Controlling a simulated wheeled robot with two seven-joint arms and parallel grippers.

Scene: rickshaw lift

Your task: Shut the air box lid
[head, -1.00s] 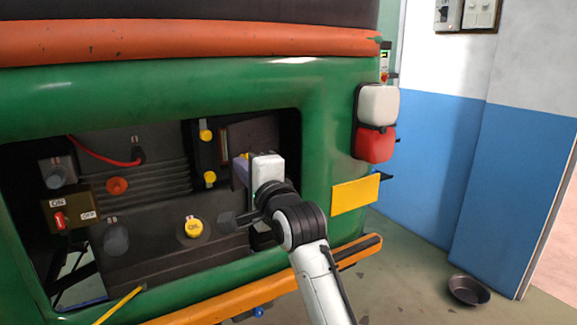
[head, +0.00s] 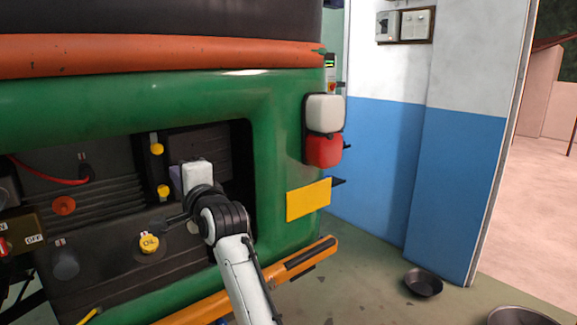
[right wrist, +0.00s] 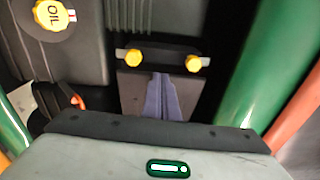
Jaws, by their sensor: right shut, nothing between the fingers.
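In the head view the air box is a dark box in the rickshaw's rear bay, with an upper yellow clip (head: 157,149) and a lower yellow clip (head: 163,191). In the right wrist view a dark bar carries these clips (right wrist: 133,56), with a grey-brown panel (right wrist: 131,95) beside it. I cannot tell which surface is the lid or how far it stands open. My right gripper (head: 175,176) is inside the bay, right of the clips, shut and empty. Its bluish fingers (right wrist: 162,80) point at the panel; I cannot tell whether they touch. My left gripper is not in view.
The green body (head: 270,150) frames the bay closely. A yellow oil cap (head: 149,243) and a red cable (head: 50,178) are inside. An orange bumper (head: 205,303) runs below. Open floor lies to the right, with a metal bowl (head: 423,282).

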